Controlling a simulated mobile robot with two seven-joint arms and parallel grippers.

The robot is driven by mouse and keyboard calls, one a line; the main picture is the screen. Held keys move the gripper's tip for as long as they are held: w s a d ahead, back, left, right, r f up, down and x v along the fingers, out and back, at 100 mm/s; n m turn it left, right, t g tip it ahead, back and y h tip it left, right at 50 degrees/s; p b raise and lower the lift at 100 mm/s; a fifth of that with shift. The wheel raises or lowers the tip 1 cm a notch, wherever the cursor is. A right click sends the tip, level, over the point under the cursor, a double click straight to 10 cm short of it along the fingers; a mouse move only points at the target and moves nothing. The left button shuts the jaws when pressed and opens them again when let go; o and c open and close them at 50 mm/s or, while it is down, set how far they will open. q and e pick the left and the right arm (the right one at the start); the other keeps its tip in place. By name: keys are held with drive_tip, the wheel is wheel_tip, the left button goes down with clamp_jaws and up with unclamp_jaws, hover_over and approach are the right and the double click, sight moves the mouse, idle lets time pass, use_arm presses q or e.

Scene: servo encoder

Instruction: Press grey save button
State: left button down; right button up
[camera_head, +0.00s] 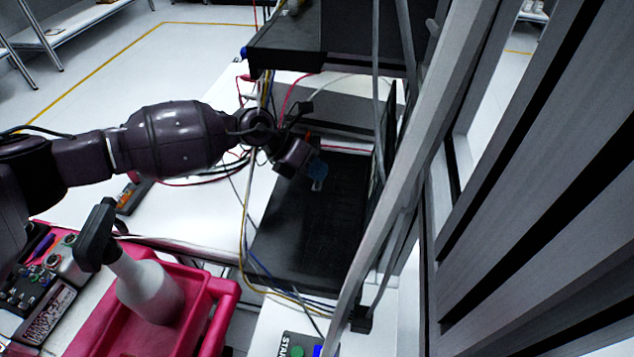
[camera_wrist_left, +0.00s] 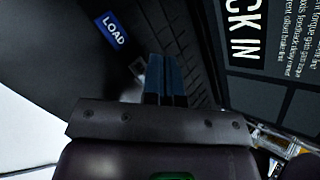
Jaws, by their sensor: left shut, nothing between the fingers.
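My left gripper (camera_head: 317,176) is shut and empty, held over the keyboard of a black open laptop (camera_head: 280,250). In the left wrist view its blue fingers (camera_wrist_left: 166,72) are together and point at the keyboard (camera_wrist_left: 185,35). A small grey square shape (camera_wrist_left: 138,68) shows just left of the fingertips, partly hidden by them; I cannot tell whether it is the grey save button. A blue label reading LOAD (camera_wrist_left: 114,30) lies on the dark surface further left. I cannot tell whether the fingertips touch anything. My right gripper is not in view.
The laptop screen (camera_wrist_left: 268,105) with white text stands close on the right. Loose cables (camera_head: 246,215) hang beside the laptop. A dark shelf unit (camera_head: 285,50) stands behind. A pink crate (camera_head: 225,300) with a spray bottle (camera_head: 150,290) is at front left. A green START button (camera_head: 297,350) is at the bottom.

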sight(316, 182)
use_arm(q)
drive_tip(key=shift+f, duration=0.15)
idle(0.3)
drive_tip(key=shift+f, duration=0.3)
drive_tip(key=shift+f, duration=0.2)
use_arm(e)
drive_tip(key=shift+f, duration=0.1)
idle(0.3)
use_arm(q)
drive_tip(key=shift+r, duration=0.15)
drive_tip(key=shift+r+p, duration=0.4)
drive_tip(key=shift+r, duration=0.15)
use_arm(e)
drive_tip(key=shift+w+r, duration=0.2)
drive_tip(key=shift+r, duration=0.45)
use_arm(q)
wheel_tip(316, 182, up, 6)
drive_tip(key=p, duration=0.3)
drive_tip(key=shift+p, duration=0.3)
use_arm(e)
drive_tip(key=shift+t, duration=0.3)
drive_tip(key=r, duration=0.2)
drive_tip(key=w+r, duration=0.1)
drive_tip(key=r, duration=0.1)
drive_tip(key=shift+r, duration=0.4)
